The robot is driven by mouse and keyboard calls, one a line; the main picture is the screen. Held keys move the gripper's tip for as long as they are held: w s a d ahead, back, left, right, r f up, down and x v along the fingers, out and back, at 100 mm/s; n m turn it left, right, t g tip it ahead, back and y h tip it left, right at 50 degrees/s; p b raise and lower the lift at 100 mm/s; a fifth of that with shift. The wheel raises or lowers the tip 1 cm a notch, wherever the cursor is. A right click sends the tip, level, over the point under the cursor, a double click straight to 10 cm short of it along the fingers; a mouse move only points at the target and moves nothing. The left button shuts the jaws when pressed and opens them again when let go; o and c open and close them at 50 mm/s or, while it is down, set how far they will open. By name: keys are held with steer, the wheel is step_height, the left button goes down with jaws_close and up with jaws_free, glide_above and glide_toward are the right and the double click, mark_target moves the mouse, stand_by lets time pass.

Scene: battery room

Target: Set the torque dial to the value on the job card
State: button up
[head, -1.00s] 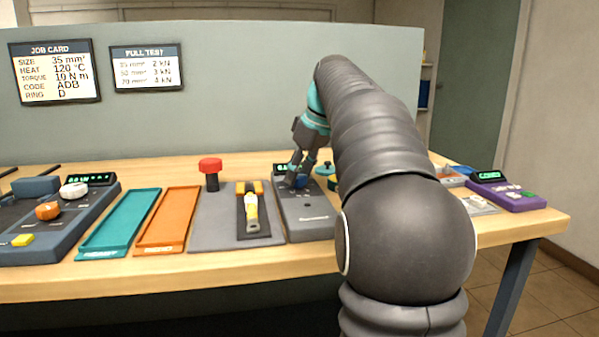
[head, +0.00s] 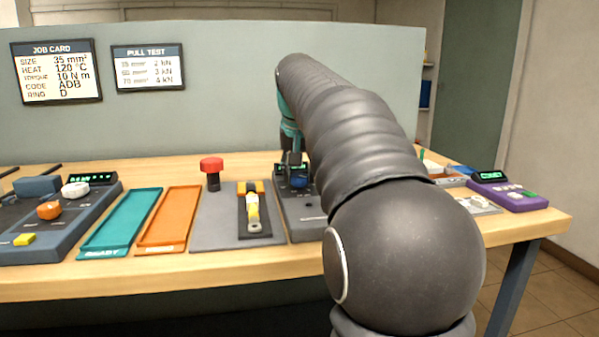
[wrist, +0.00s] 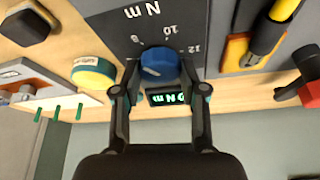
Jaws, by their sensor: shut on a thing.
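The job card (head: 56,72) on the back panel lists size 35 mm², heat 120 °C, torque 10 N m, code ADB and ring D. The torque dial is a blue knob (wrist: 160,66) on a dark grey unit (head: 308,213). Its scale shows 10 and 12 beside the knob, turned in the wrist view. My gripper (wrist: 159,72) is shut on the knob, one finger on each side. The green display (wrist: 168,97) beside it reads in N m; its digit is upside down, partly covered and not clear. In the head view my arm hides part of the unit.
Orange (head: 168,219) and teal (head: 123,222) trays lie further left. A purple unit (head: 507,192) is at the right end of the bench.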

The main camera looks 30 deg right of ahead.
steer(key=m+g, duration=0.1)
steer(key=m, duration=0.2)
steer(key=m+h, duration=0.1)
steer(key=m, duration=0.2)
steer(key=shift+w+a+g+h, duration=0.15)
steer(key=shift+g+h, duration=0.15)
steer(key=shift+g, duration=0.1)
steer(key=m+g, duration=0.1)
steer(key=m, duration=0.2)
steer(key=m+g, duration=0.1)
steer(key=m, duration=0.2)
steer(key=shift+h, duration=0.3)
steer(key=shift+m, duration=0.3)
steer(key=o, duration=1.1)
steer(key=shift+w, duration=0.1)
steer(key=shift+o, duration=0.2)
steer(key=shift+a+r, duration=0.1)
steer(key=v, duration=0.7)
steer(key=shift+a, duration=0.1)
